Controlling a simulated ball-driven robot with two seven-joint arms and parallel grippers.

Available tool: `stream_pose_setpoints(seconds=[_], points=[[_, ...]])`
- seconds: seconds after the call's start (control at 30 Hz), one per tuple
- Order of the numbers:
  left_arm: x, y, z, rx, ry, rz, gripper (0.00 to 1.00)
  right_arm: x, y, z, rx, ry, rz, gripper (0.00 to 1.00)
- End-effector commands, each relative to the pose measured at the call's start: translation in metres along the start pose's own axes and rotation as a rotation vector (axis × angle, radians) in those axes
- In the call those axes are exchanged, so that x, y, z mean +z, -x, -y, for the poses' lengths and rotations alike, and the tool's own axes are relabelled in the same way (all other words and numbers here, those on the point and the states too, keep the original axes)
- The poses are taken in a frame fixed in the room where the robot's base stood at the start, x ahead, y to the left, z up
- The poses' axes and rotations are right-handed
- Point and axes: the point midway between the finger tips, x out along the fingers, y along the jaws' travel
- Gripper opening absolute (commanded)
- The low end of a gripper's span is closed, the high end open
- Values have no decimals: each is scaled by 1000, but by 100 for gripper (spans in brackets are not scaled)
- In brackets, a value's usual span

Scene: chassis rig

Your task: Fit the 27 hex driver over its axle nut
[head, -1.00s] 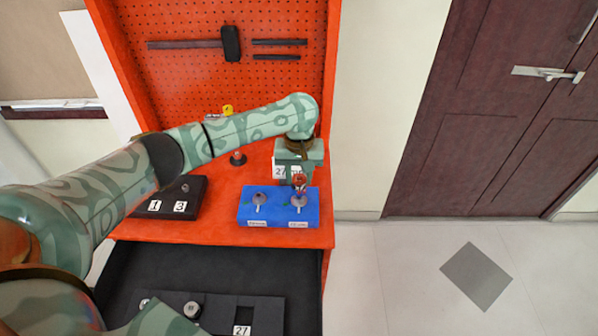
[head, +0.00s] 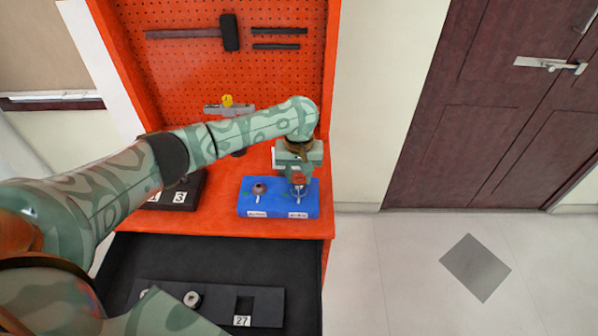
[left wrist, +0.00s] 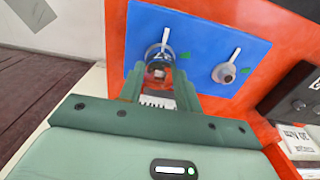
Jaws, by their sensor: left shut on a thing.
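My left gripper (head: 298,176) is over the right end of the blue block (head: 278,209) on the bench. It is shut on the 27 driver (head: 299,181), a small red and metal piece. The driver also shows in the left wrist view (left wrist: 159,72) between the two fingers, in line with the block's right axle in the head view. That axle nut is mostly hidden by it, and I cannot tell whether the driver is around the nut or just above it. The other axle nut (head: 259,189) stands bare on the block's left side. My right gripper is out of view.
An open drawer holds a black insert (head: 265,306) with an empty slot labelled 27 and a metal piece (head: 192,299). A black tray (head: 192,189) with number labels lies left of the block. A pegboard (head: 270,80) rises behind, and my forearm crosses above the bench.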

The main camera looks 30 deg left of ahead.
Motion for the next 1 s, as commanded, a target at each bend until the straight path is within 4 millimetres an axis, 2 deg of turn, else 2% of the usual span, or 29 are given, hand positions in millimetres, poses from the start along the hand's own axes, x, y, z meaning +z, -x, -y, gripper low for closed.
stream_pose_setpoints(seconds=[0.47, 0.5, 0.57, 0.6, 0.87, 1.0], points=[[0, -3, 0, 1, 0, 0, 9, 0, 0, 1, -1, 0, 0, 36], [0, -3, 0, 1, 0, 0, 39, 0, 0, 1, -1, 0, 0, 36], [0, -3, 0, 1, 0, -1, 56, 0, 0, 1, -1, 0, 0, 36], [0, -3, 0, 1, 0, 0, 59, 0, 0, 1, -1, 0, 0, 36], [0, -2, 0, 0, 0, 0, 59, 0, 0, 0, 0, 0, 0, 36], [-1, 14, 0, 1, 0, -3, 59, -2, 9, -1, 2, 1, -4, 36]])
